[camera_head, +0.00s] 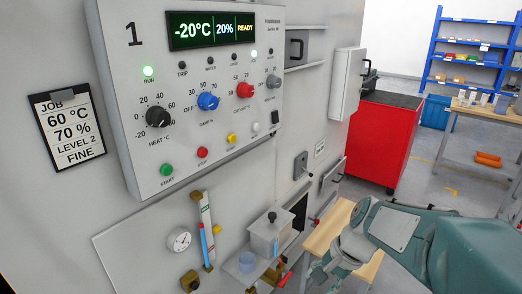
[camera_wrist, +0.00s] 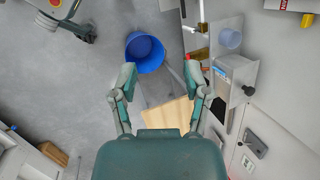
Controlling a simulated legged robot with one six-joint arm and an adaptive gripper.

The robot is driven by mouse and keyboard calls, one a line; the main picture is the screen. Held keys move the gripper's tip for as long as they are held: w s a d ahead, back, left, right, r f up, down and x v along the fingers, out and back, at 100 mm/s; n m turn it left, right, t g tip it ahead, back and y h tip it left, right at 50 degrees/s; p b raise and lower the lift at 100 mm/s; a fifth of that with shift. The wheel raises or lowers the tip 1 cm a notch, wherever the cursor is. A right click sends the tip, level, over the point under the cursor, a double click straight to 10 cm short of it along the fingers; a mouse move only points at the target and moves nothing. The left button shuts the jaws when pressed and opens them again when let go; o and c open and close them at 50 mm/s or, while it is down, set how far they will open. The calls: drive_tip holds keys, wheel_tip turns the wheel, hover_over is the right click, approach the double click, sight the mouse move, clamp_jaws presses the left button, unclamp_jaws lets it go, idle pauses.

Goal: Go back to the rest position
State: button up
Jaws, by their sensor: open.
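My gripper shows in the wrist view (camera_wrist: 162,85) with its two fingers spread wide apart and nothing between them. It points down past a wooden board (camera_wrist: 172,116) towards the grey floor. In the head view my teal arm reaches in from the lower right, beside the chamber wall, and the gripper's fingertips cannot be made out there. The control panel (camera_head: 205,135) on the chamber wall reads -20°C, 20% and READY, with the RUN lamp lit green. A job card (camera_head: 67,130) to its left reads 60 °C, 70 %, LEVEL 2, FINE.
A blue bucket (camera_wrist: 145,52) stands on the floor below the gripper. A metal box (camera_head: 270,235) and a gauge (camera_head: 179,239) are on the wall's lower part. A red cabinet (camera_head: 383,140), blue shelves (camera_head: 437,60) and a workbench (camera_head: 480,112) stand farther back.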

drive_tip(key=s+d+r+n+t+h, duration=0.1)
drive_tip(key=s+r+n+t+h, duration=0.1)
drive_tip(key=s+r+n, duration=0.2)
drive_tip(key=s+d+r+n+t+h, duration=0.1)
drive_tip(key=s+r+n+t+h, duration=0.1)
drive_tip(key=s+n, duration=0.3)
drive_tip(key=shift+s+d+r+t, duration=0.45)
drive_tip(key=shift+s+r, duration=0.4)
drive_tip(key=shift+s, duration=0.85)
